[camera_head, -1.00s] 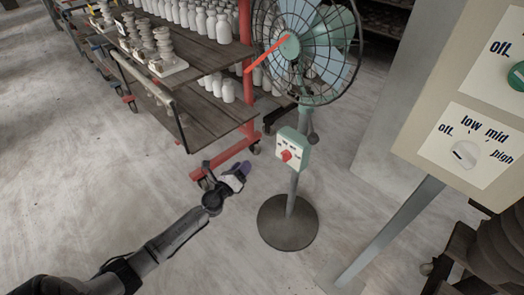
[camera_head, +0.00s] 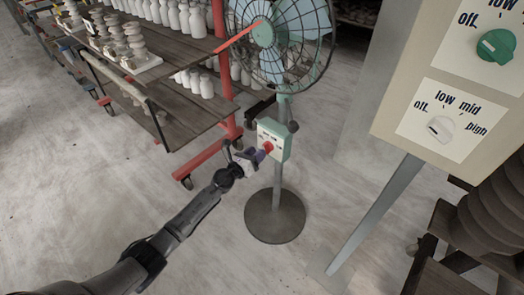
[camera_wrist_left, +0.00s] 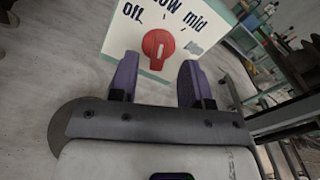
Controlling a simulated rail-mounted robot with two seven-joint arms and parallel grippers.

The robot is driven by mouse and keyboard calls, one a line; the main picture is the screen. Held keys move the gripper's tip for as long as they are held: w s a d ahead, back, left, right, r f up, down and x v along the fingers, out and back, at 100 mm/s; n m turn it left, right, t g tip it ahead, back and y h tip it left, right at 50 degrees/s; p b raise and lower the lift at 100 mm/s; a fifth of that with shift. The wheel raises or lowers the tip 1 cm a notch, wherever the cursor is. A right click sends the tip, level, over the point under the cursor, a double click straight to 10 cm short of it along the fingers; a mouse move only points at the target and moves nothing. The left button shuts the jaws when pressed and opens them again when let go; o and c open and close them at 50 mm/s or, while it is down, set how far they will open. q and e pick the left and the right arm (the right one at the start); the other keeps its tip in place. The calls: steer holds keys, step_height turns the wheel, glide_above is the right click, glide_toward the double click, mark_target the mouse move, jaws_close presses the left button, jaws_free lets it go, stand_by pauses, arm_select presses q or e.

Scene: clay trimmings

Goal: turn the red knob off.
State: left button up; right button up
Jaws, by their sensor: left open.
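The red knob (camera_head: 267,147) is on the pale green and white control box (camera_head: 281,142) on the fan's pole. In the left wrist view the knob (camera_wrist_left: 158,46) is round with a raised grip, on a white face lettered "off", "low" and "mid"; further lettering at right is blurred. I cannot tell which setting it points to. My left gripper (camera_head: 257,157) is just in front of the knob, at its lower left. In the wrist view its purple fingers (camera_wrist_left: 157,78) are apart and empty, the knob lying ahead between them. My right gripper is out of view.
The caged fan (camera_head: 281,35) stands on a round dark base (camera_head: 274,216). A shelf cart (camera_head: 160,80) with white bottles is at left. A large panel (camera_head: 440,85) at right carries a green knob (camera_head: 496,46) and a white knob (camera_head: 440,128). The floor in front is clear.

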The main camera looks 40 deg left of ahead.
mark_target(267, 148)
arm_select(q)
steer(key=shift+w+d+b, duration=0.1)
steer(key=shift+w+b, duration=0.45)
steer(key=shift+w, duration=1.25)
jaws_close()
